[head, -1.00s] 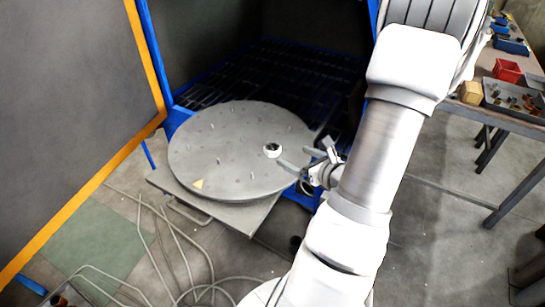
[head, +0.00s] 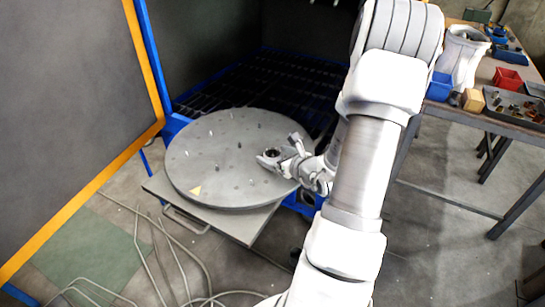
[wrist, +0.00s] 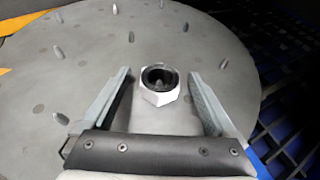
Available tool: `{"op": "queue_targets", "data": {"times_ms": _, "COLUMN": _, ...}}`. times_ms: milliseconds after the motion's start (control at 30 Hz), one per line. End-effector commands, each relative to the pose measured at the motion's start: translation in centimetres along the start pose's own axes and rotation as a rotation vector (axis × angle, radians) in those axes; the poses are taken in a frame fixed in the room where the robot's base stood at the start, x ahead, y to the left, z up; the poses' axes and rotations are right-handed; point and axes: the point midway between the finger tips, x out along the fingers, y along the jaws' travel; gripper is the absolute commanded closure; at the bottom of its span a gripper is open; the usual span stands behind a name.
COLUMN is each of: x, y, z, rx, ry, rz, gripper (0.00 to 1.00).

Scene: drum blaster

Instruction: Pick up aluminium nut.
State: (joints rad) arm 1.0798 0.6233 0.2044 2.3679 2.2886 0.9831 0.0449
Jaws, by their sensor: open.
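The aluminium nut (wrist: 159,97) is a bright hexagonal ring with a dark threaded hole, lying on the round grey turntable (wrist: 40,100). In the wrist view it sits between the two open fingers of my gripper (wrist: 158,88), apart from both, near their tips. A peg of the turntable shows inside or behind its hole; I cannot tell which. In the head view the nut (head: 272,153) is at the right part of the turntable (head: 215,170), partly hidden by my gripper (head: 275,155), which comes in from the right.
A dark slatted floor with blue edges (head: 250,85) lies behind. A workbench with a red box (head: 508,79) and trays stands at the right. Hoses lie on the floor.

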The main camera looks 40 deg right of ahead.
Motion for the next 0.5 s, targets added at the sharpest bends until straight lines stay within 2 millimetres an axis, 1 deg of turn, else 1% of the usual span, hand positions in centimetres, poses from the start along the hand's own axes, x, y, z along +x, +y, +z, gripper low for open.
{"op": "queue_targets", "data": {"times_ms": 67, "x": 0.37, "y": 0.02, "z": 0.0, "rx": 0.0, "ry": 0.0, "rz": 0.001, "gripper": 0.07}}
{"op": "queue_targets", "data": {"times_ms": 267, "x": 0.37, "y": 0.0, "z": 0.01, "rx": 0.0, "ry": 0.0, "rz": 0.0, "gripper": 0.07}}
{"op": "queue_targets", "data": {"times_ms": 300, "x": 0.36, "y": 0.0, "z": 0.01, "rx": 0.0, "ry": 0.0, "rz": 0.0, "gripper": 0.15}}
{"op": "queue_targets", "data": {"times_ms": 367, "x": 0.35, "y": 0.0, "z": 0.01, "rx": 0.0, "ry": 0.0, "rz": 0.0, "gripper": 0.26}}
{"op": "queue_targets", "data": {"times_ms": 500, "x": 0.34, "y": 0.0, "z": 0.01, "rx": 0.0, "ry": 0.0, "rz": 0.0, "gripper": 0.51}}
